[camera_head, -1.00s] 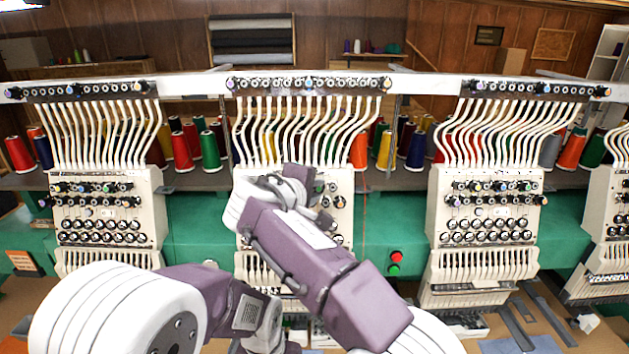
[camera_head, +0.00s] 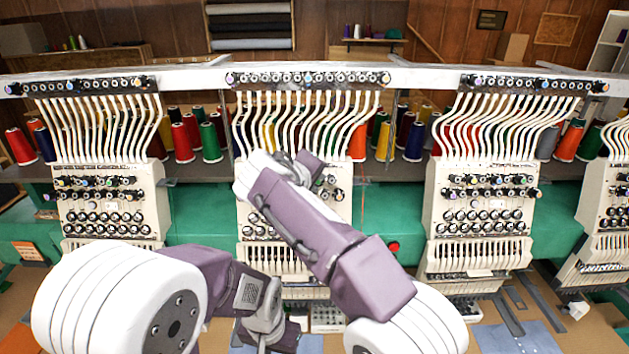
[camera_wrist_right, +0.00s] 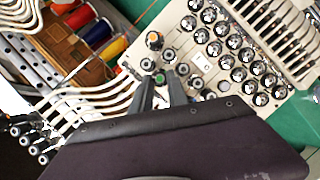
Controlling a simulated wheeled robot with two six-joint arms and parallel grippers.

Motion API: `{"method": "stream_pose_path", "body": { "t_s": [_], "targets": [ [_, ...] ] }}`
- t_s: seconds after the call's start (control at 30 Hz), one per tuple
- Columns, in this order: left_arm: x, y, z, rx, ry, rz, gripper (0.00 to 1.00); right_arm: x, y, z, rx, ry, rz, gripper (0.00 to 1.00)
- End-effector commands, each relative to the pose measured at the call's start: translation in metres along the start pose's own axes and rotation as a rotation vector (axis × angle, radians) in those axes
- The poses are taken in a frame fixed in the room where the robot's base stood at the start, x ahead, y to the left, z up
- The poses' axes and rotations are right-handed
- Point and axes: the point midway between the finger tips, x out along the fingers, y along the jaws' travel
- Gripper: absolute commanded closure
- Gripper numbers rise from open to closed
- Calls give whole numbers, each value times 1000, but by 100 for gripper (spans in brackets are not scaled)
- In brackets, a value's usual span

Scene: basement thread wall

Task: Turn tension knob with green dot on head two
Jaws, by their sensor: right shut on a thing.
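Head two is the middle cream embroidery head (camera_head: 342,215), with rows of tension knobs on its face; my right arm covers much of it in the head view. My right gripper (camera_head: 312,165) is at its upper knob rows. In the right wrist view my right gripper (camera_wrist_right: 161,92) has its two dark fingers closed on a small knob with a green dot (camera_wrist_right: 161,78), with one finger on each side. A knob with an orange dot (camera_wrist_right: 154,41) sits close by. My left gripper (camera_head: 264,335) is low in front of the head, apart from it, and its fingers are not clear.
Similar heads stand at left (camera_head: 110,205) and right (camera_head: 482,210). White thread tubes (camera_head: 310,120) run down into each head from the top rail (camera_head: 430,78). Thread spools stand behind. A red button (camera_head: 393,247) is on the green beam (camera_head: 385,205) right of head two.

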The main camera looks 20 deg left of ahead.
Motion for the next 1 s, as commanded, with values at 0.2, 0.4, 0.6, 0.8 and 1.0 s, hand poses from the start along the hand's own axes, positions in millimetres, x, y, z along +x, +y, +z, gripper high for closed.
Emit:
{"method": "stream_pose_path", "body": {
  "t_s": [0.2,0.4,0.6,0.8,1.0],
  "targets": [
    [0,0,0,0,0,0,64,1,-2,1,-2,-4,-3,100],
    [0,0,0,0,0,0,64,0,-1,1,-2,-2,-2,59],
    [1,0,0,0,0,0,64,0,-1,0,-1,-1,-1,59],
    [11,0,1,0,0,0,64,-32,-3,0,0,4,-1,59],
    [14,0,2,0,0,0,64,-75,-2,0,0,3,-2,59]
  ]
}}
